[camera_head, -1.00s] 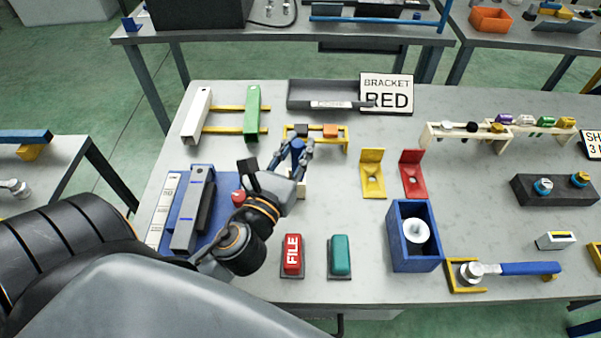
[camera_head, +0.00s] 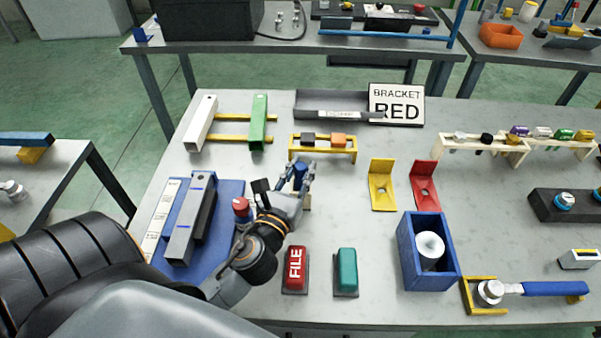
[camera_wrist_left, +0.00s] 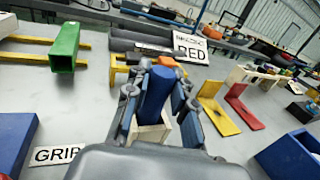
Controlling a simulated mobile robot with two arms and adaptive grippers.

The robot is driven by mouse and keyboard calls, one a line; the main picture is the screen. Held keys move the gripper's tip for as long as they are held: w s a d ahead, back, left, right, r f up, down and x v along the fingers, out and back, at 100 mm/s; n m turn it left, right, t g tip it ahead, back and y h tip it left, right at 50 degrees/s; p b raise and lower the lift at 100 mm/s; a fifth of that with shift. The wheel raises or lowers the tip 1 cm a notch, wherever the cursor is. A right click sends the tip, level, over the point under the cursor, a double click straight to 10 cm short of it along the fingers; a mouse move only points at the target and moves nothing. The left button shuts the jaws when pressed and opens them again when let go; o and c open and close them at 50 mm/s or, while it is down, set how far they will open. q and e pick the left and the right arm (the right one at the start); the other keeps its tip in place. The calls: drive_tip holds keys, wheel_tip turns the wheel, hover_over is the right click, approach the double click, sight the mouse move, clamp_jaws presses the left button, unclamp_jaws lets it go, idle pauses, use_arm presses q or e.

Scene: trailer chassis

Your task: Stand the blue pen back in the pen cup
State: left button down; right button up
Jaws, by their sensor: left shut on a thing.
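My left gripper (camera_head: 303,170) is shut on a thick, upright blue piece (camera_head: 300,174) near the middle of the table. The left wrist view shows this blue piece (camera_wrist_left: 155,92) between my fingers, tilted slightly. A cream block-like holder (camera_wrist_left: 150,132) stands directly below or behind its lower end; part of it also shows in the head view (camera_head: 307,203). My fingers hide the lower end, so I cannot tell whether it is inside the holder. No thin blue pen or plain pen cup is clearly recognisable. My right gripper is not in view.
A yellow rack (camera_head: 322,152) with a black and an orange block stands just behind. Yellow (camera_head: 382,190) and red (camera_head: 424,190) brackets stand to the right. A blue box (camera_head: 408,262) and red FILE block (camera_head: 295,272) are nearer. Bare table lies between.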

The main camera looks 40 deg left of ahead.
use_arm(q)
drive_tip(key=shift+f, duration=0.2)
drive_tip(key=c, duration=1.1)
unclamp_jaws()
drive_tip(key=shift+r, duration=0.1)
drive_tip(key=shift+r, duration=0.15)
drive_tip(key=shift+b+v, duration=1.55)
drive_tip(key=shift+v, duration=4.45)
